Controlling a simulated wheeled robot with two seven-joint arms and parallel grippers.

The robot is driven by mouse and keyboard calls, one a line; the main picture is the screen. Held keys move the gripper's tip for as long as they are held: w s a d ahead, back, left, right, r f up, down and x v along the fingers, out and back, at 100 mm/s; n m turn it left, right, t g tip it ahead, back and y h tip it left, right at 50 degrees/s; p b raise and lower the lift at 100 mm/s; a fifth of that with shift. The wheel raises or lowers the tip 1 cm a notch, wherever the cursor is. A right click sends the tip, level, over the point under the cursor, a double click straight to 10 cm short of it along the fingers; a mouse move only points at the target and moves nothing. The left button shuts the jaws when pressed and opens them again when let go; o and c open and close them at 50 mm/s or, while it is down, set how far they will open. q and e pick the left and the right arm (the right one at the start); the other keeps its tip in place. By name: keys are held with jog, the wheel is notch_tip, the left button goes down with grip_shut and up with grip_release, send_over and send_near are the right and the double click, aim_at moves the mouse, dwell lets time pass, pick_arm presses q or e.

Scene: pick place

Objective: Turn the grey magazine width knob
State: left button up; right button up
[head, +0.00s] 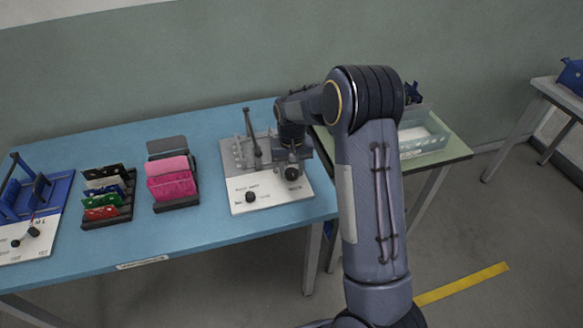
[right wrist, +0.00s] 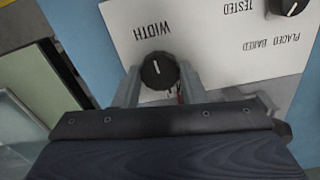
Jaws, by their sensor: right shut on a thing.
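The grey magazine (head: 238,152) stands on a white-fronted base at the right end of the blue table. Its dark round width knob (right wrist: 158,71) sits beside the printed word WIDTH in the right wrist view, its white pointer line roughly upright there. My right gripper (right wrist: 160,82) has one finger on each side of this knob and is shut on it. In the head view the right gripper (head: 292,168) reaches down over the base's right front and partly covers the knob. My left gripper is not in view.
A second dark knob (head: 250,197) is on the same base, near the words TESTED and PLACED BAKED. Left of it stand a rack of pink boards (head: 171,178), a rack of coloured cards (head: 104,193) and a blue magazine (head: 35,197). A green table (head: 455,150) with a bin adjoins at right.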

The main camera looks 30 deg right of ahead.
jog(key=m, duration=0.4)
jog(key=shift+r+m+p, duration=0.1)
jog(key=shift+m+p, duration=0.2)
jog(key=shift+p, duration=0.1)
jog(key=m+p, duration=0.1)
jog(key=m, duration=0.3)
jog(key=shift+m, duration=0.3)
jog(key=m+p, duration=0.1)
jog(key=m, duration=0.3)
jog(key=shift+m, duration=0.3)
jog(key=m+p, duration=0.2)
jog(key=m, duration=0.2)
jog(key=shift+m, duration=0.3)
jog(key=o, duration=1)
